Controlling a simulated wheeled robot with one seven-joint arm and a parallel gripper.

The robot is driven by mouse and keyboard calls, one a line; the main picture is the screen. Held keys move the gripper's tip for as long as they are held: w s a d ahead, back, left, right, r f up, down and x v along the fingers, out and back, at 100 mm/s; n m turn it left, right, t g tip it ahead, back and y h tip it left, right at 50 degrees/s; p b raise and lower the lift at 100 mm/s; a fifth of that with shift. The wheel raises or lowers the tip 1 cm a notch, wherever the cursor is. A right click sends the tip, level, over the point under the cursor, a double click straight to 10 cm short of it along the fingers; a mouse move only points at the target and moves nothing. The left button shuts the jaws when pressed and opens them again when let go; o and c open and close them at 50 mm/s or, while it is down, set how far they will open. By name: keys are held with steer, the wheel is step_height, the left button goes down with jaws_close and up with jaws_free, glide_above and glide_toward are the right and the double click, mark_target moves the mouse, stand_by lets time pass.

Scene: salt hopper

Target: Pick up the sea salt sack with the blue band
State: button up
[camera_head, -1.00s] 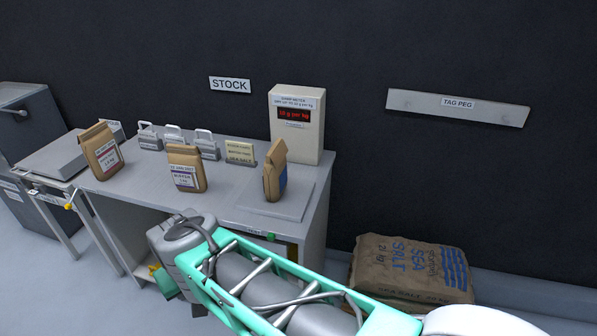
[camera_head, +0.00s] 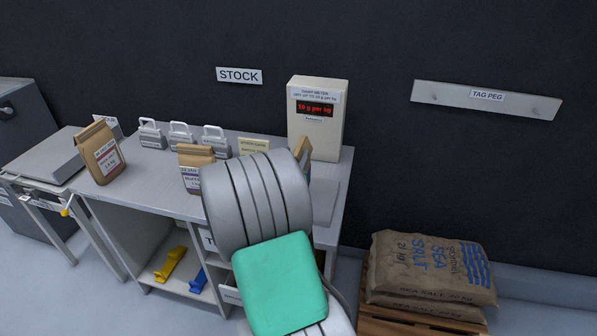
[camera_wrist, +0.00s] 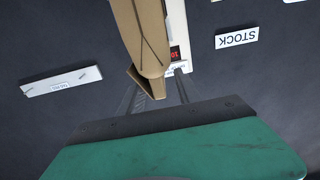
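A small brown paper sack (camera_head: 304,151) stands at the right end of the bench, mostly hidden behind my arm in the head view; its blue band is hidden now. In the wrist view, which is upside down, the sack (camera_wrist: 142,32) reaches down from the top edge, with its folded top close to my gripper (camera_wrist: 157,88). The fingers are apart, one on either side of the folded top, with a gap visible on the right. I cannot tell how deep the top lies between them.
Two other paper sacks, one red-labelled (camera_head: 103,157) and one purple-labelled (camera_head: 190,160), stand on the bench (camera_head: 150,190). A damp meter (camera_head: 318,135) stands behind. Grey handled blocks (camera_head: 181,137) line the back. Large sea salt sacks (camera_head: 432,267) lie on a pallet (camera_head: 385,322) at right.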

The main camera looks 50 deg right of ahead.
mark_target(299, 148)
steer(key=p+x, duration=0.1)
steer(key=x, duration=0.3)
steer(key=shift+d, duration=0.1)
steer(key=shift+c, duration=0.2)
jaws_close()
stand_by(0.9)
steer(key=shift+r, duration=0.15)
